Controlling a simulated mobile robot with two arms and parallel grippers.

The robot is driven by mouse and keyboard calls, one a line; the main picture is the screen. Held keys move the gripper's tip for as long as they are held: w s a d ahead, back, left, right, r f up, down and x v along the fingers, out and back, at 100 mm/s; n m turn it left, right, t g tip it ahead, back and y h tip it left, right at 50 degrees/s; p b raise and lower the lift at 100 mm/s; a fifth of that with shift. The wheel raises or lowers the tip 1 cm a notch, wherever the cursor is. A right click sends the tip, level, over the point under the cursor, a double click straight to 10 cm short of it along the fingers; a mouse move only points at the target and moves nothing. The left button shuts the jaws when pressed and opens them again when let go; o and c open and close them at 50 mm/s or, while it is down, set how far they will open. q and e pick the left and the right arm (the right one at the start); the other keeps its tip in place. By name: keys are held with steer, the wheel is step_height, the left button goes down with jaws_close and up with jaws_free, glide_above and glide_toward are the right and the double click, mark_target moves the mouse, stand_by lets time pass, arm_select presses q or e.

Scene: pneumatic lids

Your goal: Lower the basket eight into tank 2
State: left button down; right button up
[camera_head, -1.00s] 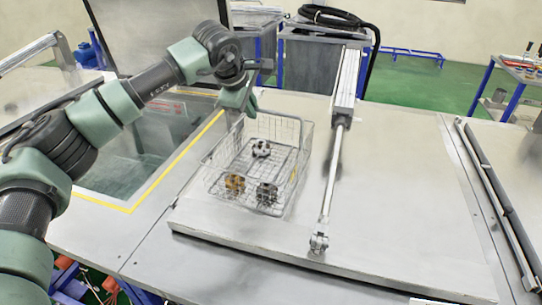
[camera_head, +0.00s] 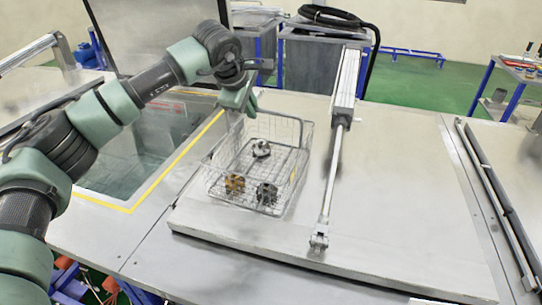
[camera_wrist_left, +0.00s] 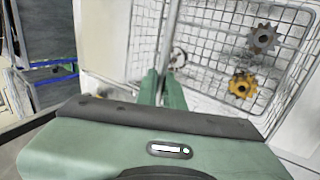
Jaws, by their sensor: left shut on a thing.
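The wire basket (camera_head: 235,196) stands on the closed metal lid (camera_head: 400,225) right of the open tank. It holds a pale gear (camera_head: 261,149), a yellow-brown gear (camera_head: 234,183) and a dark gear (camera_head: 266,193). My left gripper (camera_head: 238,112) is at the basket's far left top edge, shut on the basket. In the left wrist view the fingers (camera_wrist_left: 162,88) close around a bar of the basket, with the yellow gear (camera_wrist_left: 243,85) and dark gear (camera_wrist_left: 262,38) beyond. The open tank (camera_head: 140,150) has a yellow-marked rim and liquid inside. I see no tank numbers. My right gripper is not in view.
A pneumatic cylinder (camera_head: 345,90) with a rod (camera_head: 332,185) lies across the lid, just right of the basket. Another long rail (camera_head: 495,200) runs along the right. A raised lid (camera_head: 150,30) stands behind the open tank. The lid's middle right is clear.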

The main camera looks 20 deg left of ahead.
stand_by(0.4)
arm_select(q)
steer(key=shift+w+r, duration=0.15)
steer(key=shift+r, duration=0.3)
steer(key=shift+r+p, duration=1)
steer(key=shift+r, duration=0.4)
